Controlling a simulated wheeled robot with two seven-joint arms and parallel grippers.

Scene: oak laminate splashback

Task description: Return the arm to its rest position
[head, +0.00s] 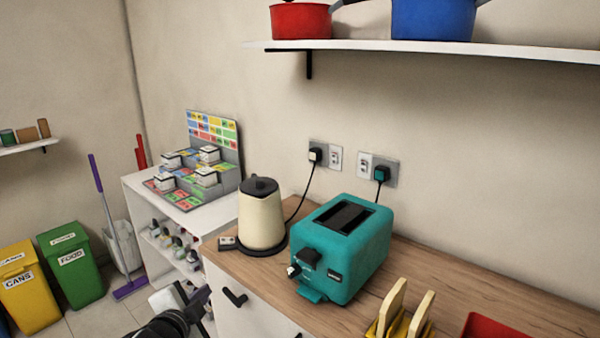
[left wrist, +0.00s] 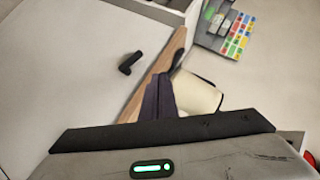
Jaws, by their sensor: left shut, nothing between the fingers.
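My left gripper (head: 196,297) is low in the head view, left of the counter front, with part of my dark arm below it. In the left wrist view its dark fingers (left wrist: 160,97) are together and empty. They appear in front of the counter edge and the cream kettle (left wrist: 197,92), with no visible grip on either. My right gripper is not in either view.
The wooden counter (head: 430,275) holds the cream kettle (head: 262,218), a teal toaster (head: 345,250), a toast rack (head: 400,318) and a red tray (head: 490,329). A cabinet handle (head: 234,297) sticks out near my gripper. Bins (head: 75,265) stand at left.

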